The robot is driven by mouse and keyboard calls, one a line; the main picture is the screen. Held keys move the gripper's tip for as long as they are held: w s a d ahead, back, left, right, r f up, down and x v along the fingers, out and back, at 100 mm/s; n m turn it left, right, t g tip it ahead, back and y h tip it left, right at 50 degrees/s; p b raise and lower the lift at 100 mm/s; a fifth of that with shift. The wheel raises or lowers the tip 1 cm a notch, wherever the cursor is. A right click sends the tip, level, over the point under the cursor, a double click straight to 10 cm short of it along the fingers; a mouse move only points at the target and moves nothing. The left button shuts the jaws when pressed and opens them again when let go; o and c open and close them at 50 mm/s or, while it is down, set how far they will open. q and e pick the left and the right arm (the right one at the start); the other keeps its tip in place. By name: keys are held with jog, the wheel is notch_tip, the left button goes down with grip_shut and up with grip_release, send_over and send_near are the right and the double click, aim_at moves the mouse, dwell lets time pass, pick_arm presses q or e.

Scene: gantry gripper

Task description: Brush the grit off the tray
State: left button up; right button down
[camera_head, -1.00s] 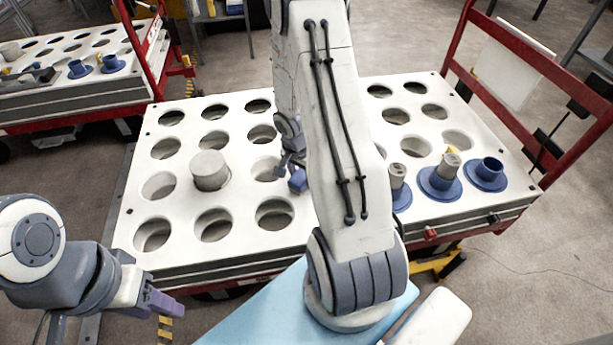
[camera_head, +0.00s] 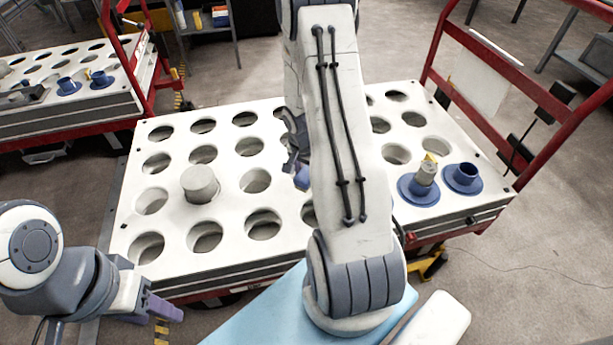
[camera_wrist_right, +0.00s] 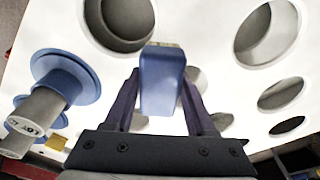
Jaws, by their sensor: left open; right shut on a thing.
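The white tray (camera_head: 180,237) with rows of round holes lies across the middle of the head view. My right gripper (camera_head: 298,170) is over the tray, partly hidden by my own arm. In the right wrist view my right gripper (camera_wrist_right: 158,95) is shut on a blue block-shaped thing (camera_wrist_right: 160,85), perhaps the brush; no bristles show. I cannot make out any grit. A grey cylinder (camera_head: 200,183) stands in one hole. My left gripper (camera_head: 165,308) is open and empty, off the tray's near left corner.
A blue flanged holder with a grey cylinder (camera_head: 425,173) and an empty blue holder (camera_head: 463,177) stand at the tray's right end. A red cart frame (camera_head: 480,85) rises there. Another cart (camera_head: 75,105) stands at the back left.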

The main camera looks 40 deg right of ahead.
jog(key=shift+r+p, duration=1.2)
jog(key=shift+r, duration=0.7)
jog(key=shift+a, duration=0.1)
